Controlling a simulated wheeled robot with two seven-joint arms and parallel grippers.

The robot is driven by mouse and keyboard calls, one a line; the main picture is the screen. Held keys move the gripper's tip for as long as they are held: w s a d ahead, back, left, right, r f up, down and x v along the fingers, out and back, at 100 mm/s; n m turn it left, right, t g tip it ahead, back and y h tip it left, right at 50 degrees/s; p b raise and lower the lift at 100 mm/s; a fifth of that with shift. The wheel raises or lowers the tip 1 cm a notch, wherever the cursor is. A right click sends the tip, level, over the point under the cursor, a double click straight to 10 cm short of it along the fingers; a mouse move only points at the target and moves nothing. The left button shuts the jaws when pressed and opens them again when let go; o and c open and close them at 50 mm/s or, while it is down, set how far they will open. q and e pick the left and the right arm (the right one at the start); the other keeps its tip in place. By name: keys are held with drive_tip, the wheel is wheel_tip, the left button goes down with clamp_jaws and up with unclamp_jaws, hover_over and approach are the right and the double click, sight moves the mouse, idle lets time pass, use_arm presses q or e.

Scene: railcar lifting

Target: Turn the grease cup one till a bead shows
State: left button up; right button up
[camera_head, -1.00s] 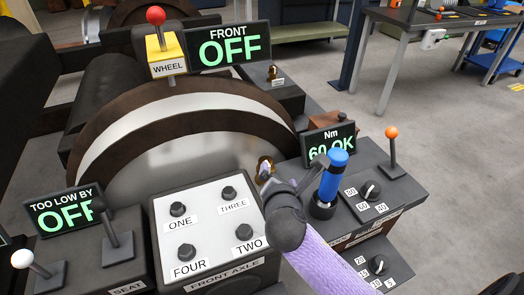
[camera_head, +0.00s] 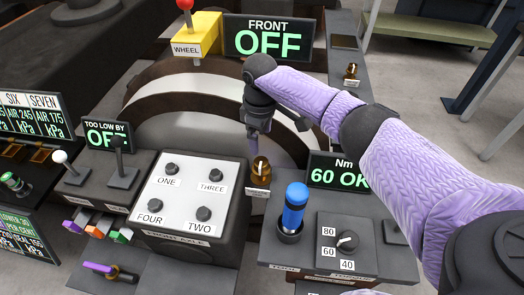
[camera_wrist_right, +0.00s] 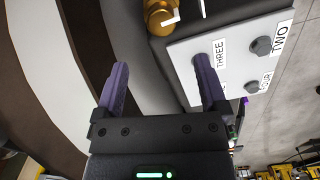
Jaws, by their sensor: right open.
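A small brass grease cup (camera_head: 261,172) stands on the console just right of the white FRONT AXLE panel, with a white label in front of it that is too small to read. The wrist view shows brass (camera_wrist_right: 158,14) at the top edge, partly cut off. A second brass cup (camera_head: 351,73) stands further back, right of the FRONT display. My right gripper (camera_head: 253,142) points down just above and behind the near cup. In the wrist view it (camera_wrist_right: 162,72) is open, with nothing between its fingers. I see no bead. My left gripper is out of view.
The FRONT AXLE panel (camera_head: 190,221) has several dark knobs. A blue-handled tool (camera_head: 294,208) stands upright right of the near cup, beside a dial (camera_head: 347,241). The "60 OK" display (camera_head: 338,174) is behind them. The dark-and-white wheel (camera_head: 165,106) rises behind.

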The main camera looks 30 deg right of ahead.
sight(260, 161)
drive_tip(key=shift+f, duration=0.3)
wheel_tip(260, 161, down, 9)
drive_tip(key=b, duration=0.5)
drive_tip(key=shift+f, duration=0.1)
drive_tip(key=shift+c, duration=1.2)
clamp_jaws()
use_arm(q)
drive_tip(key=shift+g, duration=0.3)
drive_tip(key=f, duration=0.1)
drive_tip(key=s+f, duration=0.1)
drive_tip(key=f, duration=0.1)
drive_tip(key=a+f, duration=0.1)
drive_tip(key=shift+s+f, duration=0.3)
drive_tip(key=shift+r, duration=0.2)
use_arm(e)
drive_tip(key=shift+a+m, duration=0.1)
drive_tip(key=shift+m, duration=0.3)
